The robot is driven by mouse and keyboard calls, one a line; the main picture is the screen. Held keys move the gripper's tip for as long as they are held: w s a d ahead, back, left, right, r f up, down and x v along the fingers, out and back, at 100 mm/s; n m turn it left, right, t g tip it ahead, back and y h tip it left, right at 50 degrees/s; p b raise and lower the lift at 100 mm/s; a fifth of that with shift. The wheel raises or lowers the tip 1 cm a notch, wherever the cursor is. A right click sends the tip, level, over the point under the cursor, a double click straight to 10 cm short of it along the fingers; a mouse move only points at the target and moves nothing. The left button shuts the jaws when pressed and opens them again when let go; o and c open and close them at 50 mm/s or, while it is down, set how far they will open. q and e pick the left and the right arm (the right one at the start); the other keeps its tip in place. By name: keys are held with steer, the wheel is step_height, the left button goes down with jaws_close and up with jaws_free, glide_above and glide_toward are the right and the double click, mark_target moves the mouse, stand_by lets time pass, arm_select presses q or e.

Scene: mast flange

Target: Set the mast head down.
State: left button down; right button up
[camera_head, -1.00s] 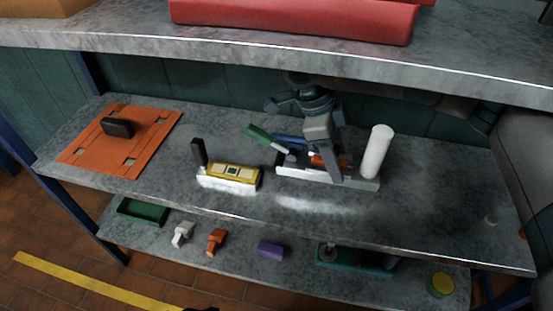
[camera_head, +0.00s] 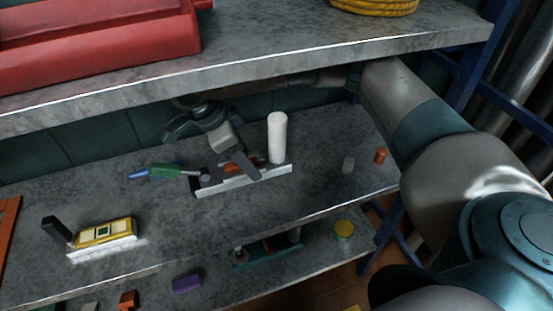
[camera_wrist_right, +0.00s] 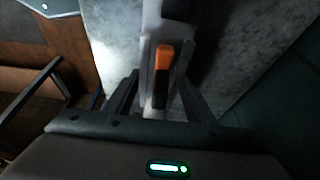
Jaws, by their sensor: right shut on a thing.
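The mast head appears to be the long white bar (camera_head: 245,181) with a tall white cylinder (camera_head: 277,138) at its right end. An orange part (camera_head: 238,166) shows at its middle. My right gripper (camera_head: 250,168) reaches in under the upper shelf and is shut on this piece over the middle shelf. In the right wrist view the fingers stand either side of an orange and black handle (camera_wrist_right: 162,75) on the white bar (camera_wrist_right: 150,55). I cannot tell whether the bar touches the shelf. My left gripper is out of view.
A yellow-topped white block (camera_head: 105,235) with a black upright (camera_head: 57,230) stands on the middle shelf (camera_head: 190,215). Green (camera_head: 167,170) and blue (camera_head: 138,175) pieces lie left of the bar. The upper shelf (camera_head: 300,57) overhangs.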

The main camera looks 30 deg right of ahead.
mark_target(277, 162)
steer(key=d, duration=0.3)
steer(key=s+d, duration=0.1)
steer(key=d, duration=0.1)
steer(key=shift+s+d, duration=0.2)
steer(key=shift+d, duration=0.4)
steer(key=shift+s+d, duration=0.15)
steer(key=shift+d, duration=0.35)
step_height(277, 162, down, 3)
steer(key=shift+f, duration=0.1)
steer(key=shift+a+f, duration=0.1)
steer(key=shift+f, duration=0.1)
